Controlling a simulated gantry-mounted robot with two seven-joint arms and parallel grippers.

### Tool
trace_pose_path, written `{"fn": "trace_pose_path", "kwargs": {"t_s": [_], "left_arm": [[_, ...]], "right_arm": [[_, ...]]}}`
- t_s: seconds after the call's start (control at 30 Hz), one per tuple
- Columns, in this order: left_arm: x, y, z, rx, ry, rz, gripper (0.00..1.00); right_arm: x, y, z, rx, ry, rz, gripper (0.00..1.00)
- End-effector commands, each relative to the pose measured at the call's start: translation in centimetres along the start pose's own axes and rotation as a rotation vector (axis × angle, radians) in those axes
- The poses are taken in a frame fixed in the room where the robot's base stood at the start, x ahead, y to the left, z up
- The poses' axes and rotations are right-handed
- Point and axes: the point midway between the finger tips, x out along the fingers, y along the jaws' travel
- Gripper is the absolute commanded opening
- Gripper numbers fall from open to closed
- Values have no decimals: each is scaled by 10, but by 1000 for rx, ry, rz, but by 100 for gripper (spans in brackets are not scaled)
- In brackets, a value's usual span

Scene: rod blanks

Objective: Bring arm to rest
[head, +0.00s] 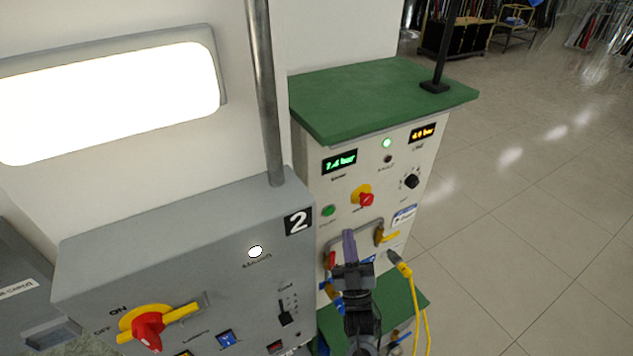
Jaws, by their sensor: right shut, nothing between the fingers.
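My right gripper (349,238) is in the lower middle of the head view, with its dark wrist and arm coming up from the bottom edge. Its fingers are shut with nothing seen between them. They point up in front of the lower front panel of a white cabinet (330,190) with a green top. I cannot tell whether the fingers touch the panel. The gripper hides part of a grey frame and the fittings there. My left gripper does not show.
A grey control box (180,265) with a red and yellow switch (148,328) stands at left. A yellow cable (424,310) hangs from a plug right of my gripper. A green ledge (405,300) lies below. Open tiled floor (520,220) is at right.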

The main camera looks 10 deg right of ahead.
Motion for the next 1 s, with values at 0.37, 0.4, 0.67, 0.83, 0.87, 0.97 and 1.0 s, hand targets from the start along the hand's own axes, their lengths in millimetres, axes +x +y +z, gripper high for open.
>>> {"fn": "trace_pose_path", "kwargs": {"t_s": [0.37,0.4,0.67,0.83,0.87,0.97,1.0], "left_arm": [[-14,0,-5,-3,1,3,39],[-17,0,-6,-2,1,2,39],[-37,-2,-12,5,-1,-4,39],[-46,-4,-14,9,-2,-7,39],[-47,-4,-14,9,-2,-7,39],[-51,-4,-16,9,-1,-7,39],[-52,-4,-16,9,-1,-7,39]], "right_arm": [[-75,4,20,-2,-146,-24,0],[-87,10,18,6,-168,-17,0],[-148,46,10,158,-532,-2,0],[-180,56,3,257,-859,-63,0],[-185,58,0,270,-916,-80,0],[-203,61,-14,300,-1102,-150,0],[-210,62,-21,305,-1174,-182,0]]}}
